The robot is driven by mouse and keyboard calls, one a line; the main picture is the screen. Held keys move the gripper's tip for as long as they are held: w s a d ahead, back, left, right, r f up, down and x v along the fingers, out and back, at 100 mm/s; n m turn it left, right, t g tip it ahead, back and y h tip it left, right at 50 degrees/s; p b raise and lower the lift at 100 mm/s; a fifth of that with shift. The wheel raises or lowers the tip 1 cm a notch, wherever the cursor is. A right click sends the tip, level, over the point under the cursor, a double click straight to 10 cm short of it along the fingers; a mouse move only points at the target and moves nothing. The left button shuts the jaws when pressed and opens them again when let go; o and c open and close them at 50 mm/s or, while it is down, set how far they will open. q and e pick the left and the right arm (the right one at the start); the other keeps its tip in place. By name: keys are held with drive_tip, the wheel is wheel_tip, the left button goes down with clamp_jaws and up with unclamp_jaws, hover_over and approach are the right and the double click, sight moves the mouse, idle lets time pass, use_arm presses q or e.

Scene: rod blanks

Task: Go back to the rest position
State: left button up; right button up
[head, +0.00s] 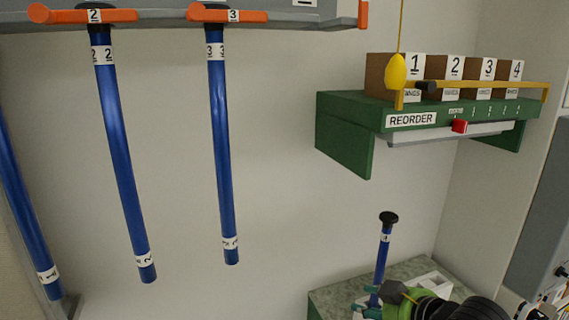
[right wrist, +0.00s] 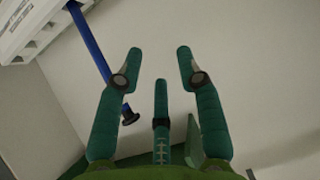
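My right gripper (head: 370,301) is at the bottom right of the head view, beside the lower part of a short-looking blue rod (head: 383,256) with a black cap. In the right wrist view the gripper (right wrist: 160,60) has its fingers spread with nothing between them. The same rod (right wrist: 92,45) shows there beyond the left finger, partly hidden by it, its lower end at a white rack (right wrist: 35,30). Whether finger and rod touch, I cannot tell. My left gripper is not in view.
Blue rods numbered 2 (head: 120,150) and 3 (head: 220,140) hang from orange holders; another (head: 25,220) hangs far left. The speckled counter (head: 325,301) is below. Wall space between is clear.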

drive_tip(key=s+d+f+m+g+h, duration=0.1)
drive_tip(key=s+f+m+g+h, duration=0.15)
drive_tip(key=s+f, duration=1)
drive_tip(key=s+d+f+m+g+h, duration=0.15)
drive_tip(key=s+f+g, duration=0.25)
drive_tip(key=s+f, duration=0.8)
drive_tip(key=s+f+n+g+b, duration=0.1)
drive_tip(key=s+f+b, duration=0.15)
drive_tip(key=f, duration=1.15)
drive_tip(key=s+f+b, duration=0.2)
drive_tip(key=f+b, duration=0.2)
drive_tip(key=f, duration=1.1)
drive_tip(key=s+d+f+g+b, duration=0.1)
drive_tip(key=s+d+f+b, duration=0.2)
drive_tip(key=s+f, duration=1.2)
wheel_tip(320, 180, down, 3)
drive_tip(key=shift+r+h+b, duration=0.1)
drive_tip(key=shift+h+b, duration=0.2)
drive_tip(key=shift+b, duration=0.25)
drive_tip(key=shift+w+n+g, duration=0.15)
drive_tip(key=shift+n+g, duration=0.1)
drive_tip(key=shift+n, duration=0.05)
